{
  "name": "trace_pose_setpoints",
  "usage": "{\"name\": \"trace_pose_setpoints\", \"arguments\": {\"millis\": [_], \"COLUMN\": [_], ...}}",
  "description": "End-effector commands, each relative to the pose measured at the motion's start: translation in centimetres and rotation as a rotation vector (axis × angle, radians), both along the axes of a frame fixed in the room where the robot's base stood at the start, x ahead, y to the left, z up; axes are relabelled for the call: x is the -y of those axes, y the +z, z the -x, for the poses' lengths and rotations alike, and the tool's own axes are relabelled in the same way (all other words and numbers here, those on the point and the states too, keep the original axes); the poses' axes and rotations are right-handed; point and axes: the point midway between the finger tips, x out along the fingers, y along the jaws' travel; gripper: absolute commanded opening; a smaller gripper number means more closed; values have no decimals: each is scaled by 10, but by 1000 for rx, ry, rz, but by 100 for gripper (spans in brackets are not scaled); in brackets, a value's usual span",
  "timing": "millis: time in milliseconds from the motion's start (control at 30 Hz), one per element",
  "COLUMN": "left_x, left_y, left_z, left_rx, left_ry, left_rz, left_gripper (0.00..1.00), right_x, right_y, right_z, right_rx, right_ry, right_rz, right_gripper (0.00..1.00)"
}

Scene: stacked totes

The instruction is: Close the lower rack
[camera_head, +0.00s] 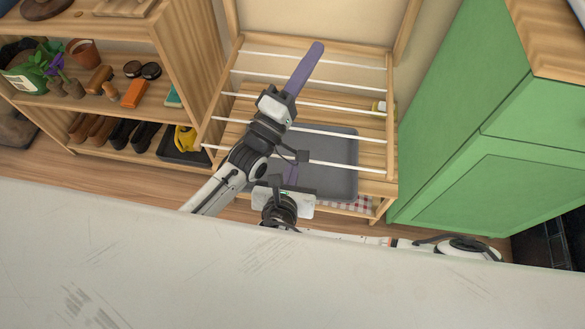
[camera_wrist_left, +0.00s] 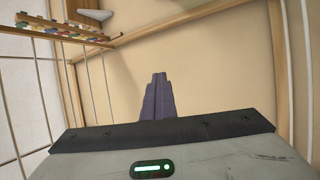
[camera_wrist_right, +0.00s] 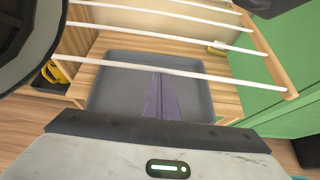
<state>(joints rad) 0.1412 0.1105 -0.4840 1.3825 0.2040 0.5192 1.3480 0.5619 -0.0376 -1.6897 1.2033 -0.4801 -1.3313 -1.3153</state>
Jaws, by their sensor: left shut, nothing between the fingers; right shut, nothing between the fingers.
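The lower rack (camera_head: 342,107) is a wooden frame with several white rods, folded out roughly level above a grey tray. It also shows in the right wrist view (camera_wrist_right: 268,52). My left gripper (camera_head: 318,47) is shut and empty, its purple fingers stretching across the far rods in the picture; contact cannot be told. In the left wrist view its fingers (camera_wrist_left: 158,78) point towards the beige wall. My right gripper (camera_head: 291,170) is low, near the front rod and over the tray. Its fingers (camera_wrist_right: 160,80) are shut and empty, with tips close to the front rod in the picture.
The grey tray (camera_head: 345,182) lies beneath the rods. A green cabinet (camera_head: 480,150) stands close on the right. A wooden shelf (camera_head: 180,50) with shoes, pots and tools stands on the left. A pale surface (camera_head: 180,270) fills the foreground.

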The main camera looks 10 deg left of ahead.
Motion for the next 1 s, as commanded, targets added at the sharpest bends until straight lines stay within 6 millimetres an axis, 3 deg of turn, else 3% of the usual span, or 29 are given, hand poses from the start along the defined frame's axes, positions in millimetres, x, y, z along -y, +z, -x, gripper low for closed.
{"name": "trace_pose_setpoints", "arguments": {"millis": [200,467,633,1000], "left_x": [0,0,0,0], "left_y": [0,0,0,6], "left_z": [0,0,0,0], "left_rx": [0,0,0,1], "left_ry": [0,0,0,1], "left_rz": [0,0,0,1], "left_gripper": [0,0,24,24], "right_x": [0,-1,-1,0], "right_y": [22,23,24,24], "right_z": [-2,-2,-3,-3], "right_rx": [4,6,7,7], "right_ry": [1,0,0,0], "right_rz": [-3,-1,-1,-2], "right_gripper": [0,0,0,0]}}
